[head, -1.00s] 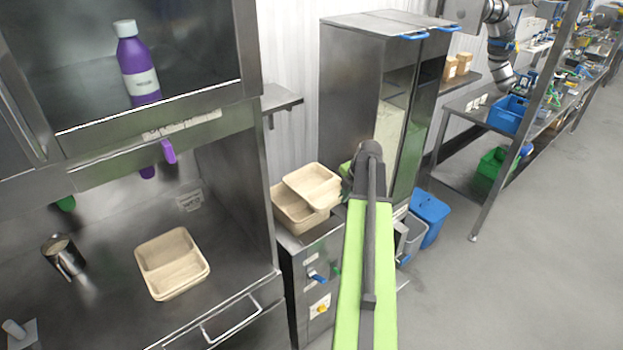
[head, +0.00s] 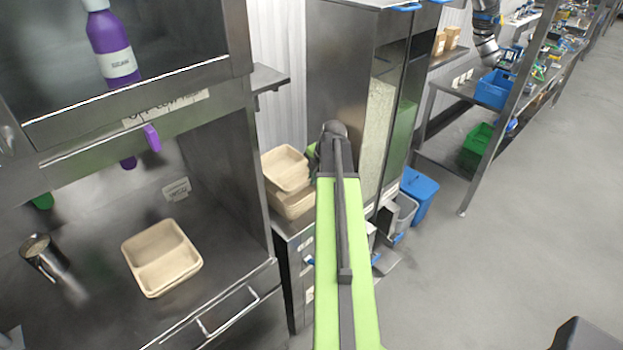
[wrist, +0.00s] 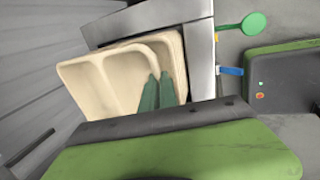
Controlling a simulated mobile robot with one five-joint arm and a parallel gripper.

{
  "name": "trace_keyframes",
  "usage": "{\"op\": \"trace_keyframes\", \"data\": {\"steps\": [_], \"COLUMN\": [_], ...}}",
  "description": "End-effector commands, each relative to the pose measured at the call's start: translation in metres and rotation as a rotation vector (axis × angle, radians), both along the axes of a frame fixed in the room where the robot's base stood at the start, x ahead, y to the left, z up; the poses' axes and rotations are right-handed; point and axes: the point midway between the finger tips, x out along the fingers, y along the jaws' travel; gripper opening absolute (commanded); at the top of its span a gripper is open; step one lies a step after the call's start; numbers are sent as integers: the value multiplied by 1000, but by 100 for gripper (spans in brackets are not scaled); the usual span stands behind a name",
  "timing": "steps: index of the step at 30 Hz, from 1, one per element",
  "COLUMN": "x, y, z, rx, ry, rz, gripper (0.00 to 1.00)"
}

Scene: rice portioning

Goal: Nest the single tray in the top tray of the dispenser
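A beige two-compartment tray (head: 284,168) is above another beige tray (head: 292,206) at the metal dispenser, behind the counter's right side. In the wrist view the upper tray (wrist: 105,85) is tilted and offset to the left of the lower tray (wrist: 172,45), not seated squarely in it. My gripper (wrist: 157,92) has its two green fingers close together at the upper tray's right wall, and appears shut on it. The exact contact is hidden. In the head view my arm covers most of the gripper. Another beige tray (head: 162,262) stands on the counter at left.
A metal cup (head: 45,258) stands left of the counter tray. A purple bottle (head: 112,50) is on the shelf above. A tall metal cabinet (head: 340,75) rises behind the dispenser. A blue bin (head: 419,192) is right of it. Open floor lies at right.

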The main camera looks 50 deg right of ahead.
Motion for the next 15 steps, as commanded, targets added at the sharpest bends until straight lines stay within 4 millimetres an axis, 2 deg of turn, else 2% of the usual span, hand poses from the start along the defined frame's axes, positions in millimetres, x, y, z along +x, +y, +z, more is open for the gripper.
{"op": "trace_keyframes", "data": {"steps": [1, 15], "x": [-1, -2], "y": [-1, -2], "z": [-8, -39], "rx": [0, 0], "ry": [0, 0], "rz": [-1, -3], "gripper": [0, 0]}}
